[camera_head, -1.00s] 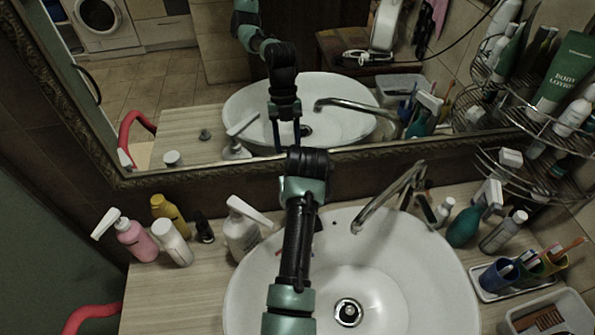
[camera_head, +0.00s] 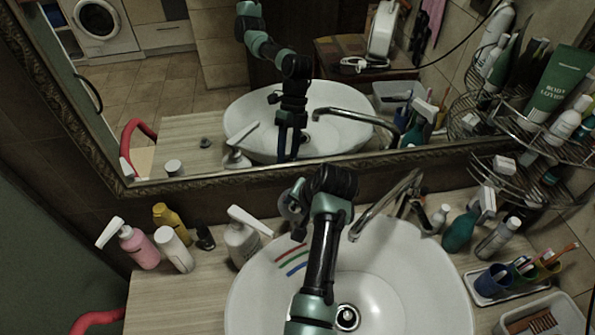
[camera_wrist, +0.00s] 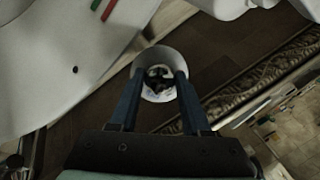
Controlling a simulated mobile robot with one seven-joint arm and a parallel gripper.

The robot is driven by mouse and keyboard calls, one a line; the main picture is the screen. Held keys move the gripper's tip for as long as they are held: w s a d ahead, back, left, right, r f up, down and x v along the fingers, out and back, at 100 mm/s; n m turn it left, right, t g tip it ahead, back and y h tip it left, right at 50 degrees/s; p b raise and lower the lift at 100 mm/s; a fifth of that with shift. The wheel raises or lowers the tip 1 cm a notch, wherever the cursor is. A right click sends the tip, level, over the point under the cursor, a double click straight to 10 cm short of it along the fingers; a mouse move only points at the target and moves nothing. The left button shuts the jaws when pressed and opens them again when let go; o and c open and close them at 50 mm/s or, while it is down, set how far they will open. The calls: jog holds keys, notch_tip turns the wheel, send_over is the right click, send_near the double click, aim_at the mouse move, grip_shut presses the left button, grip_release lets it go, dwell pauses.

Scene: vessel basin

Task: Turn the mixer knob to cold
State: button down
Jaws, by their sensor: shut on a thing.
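The mixer knob, a pale round cap with a dark patterned middle, shows in the wrist view (camera_wrist: 160,62). It sits between the dark blue fingers of my gripper (camera_wrist: 158,82), which is shut on it. In the head view the knob (camera_head: 291,207) shows as a grey rounded shape behind the basin's rear left rim, partly hidden by my wrist. Red, green and blue stripes (camera_head: 292,258) mark the rim; red and green ones show in the wrist view. The direction the knob points cannot be told.
The white basin (camera_head: 400,290) has a metal faucet (camera_head: 385,203) at its back right. A white pump bottle (camera_head: 242,240) stands close left of my gripper. The framed mirror (camera_head: 200,183) is just behind. Bottles and a wire shelf (camera_head: 490,105) crowd the right.

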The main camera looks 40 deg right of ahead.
dwell(0.4)
jog(key=shift+c, duration=1.8)
grip_release()
jog(key=b+v, duration=0.2)
jog(key=v, duration=1.1)
jog(key=shift+d, duration=0.1)
